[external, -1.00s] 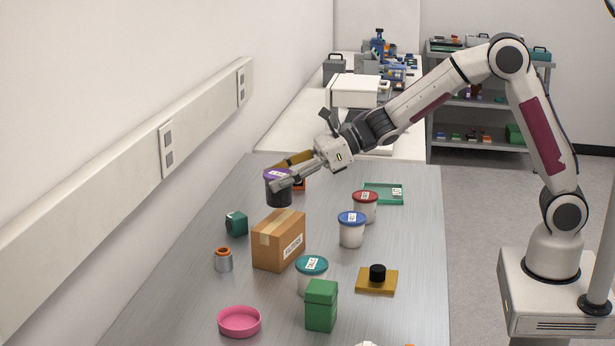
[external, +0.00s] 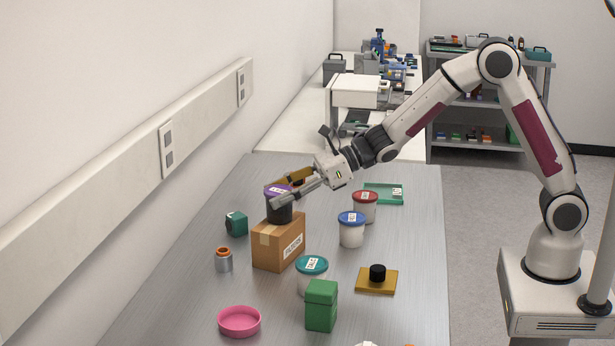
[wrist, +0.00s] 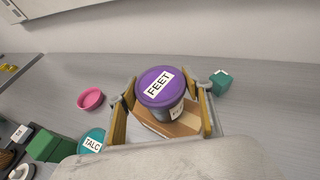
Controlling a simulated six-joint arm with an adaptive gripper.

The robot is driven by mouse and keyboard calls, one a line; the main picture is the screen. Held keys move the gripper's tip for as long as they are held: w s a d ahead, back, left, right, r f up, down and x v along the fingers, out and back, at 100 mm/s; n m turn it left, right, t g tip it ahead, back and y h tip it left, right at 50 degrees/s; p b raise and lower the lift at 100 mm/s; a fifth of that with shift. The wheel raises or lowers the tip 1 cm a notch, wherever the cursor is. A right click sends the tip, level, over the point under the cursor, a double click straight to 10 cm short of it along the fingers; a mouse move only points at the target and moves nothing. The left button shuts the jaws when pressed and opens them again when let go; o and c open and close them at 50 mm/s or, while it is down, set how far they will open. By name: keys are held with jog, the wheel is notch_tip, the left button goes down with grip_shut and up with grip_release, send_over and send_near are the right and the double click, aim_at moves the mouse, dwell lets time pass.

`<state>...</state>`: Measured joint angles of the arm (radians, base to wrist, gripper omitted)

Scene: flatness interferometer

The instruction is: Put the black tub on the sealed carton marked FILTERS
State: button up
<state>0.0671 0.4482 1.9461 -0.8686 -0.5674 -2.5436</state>
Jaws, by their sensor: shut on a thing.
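The black tub (external: 279,210) has a purple lid; in the wrist view the lid of the tub (wrist: 158,88) carries a label reading FEET. My gripper (external: 290,190) is shut on the tub, with one finger on each side of it. The sealed carton (external: 280,243) is a brown taped box with a white label reading FILTERS, partly hard to read. The tub is upright over the carton's top, towards its far end. I cannot tell whether its base touches the carton. The carton also shows under the tub in the wrist view (wrist: 180,126).
Near the carton are a teal box (external: 236,223), an orange-topped jar (external: 223,260), a teal-lidded tub (external: 311,273), a green box (external: 321,305) and a blue-lidded tub (external: 351,230). A pink dish (external: 239,321) is at the front.

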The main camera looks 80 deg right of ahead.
jog(key=shift+f, duration=0.15)
jog(key=o, duration=1.2)
jog(key=v, duration=1.2)
jog(key=shift+d, duration=0.1)
dwell(0.5)
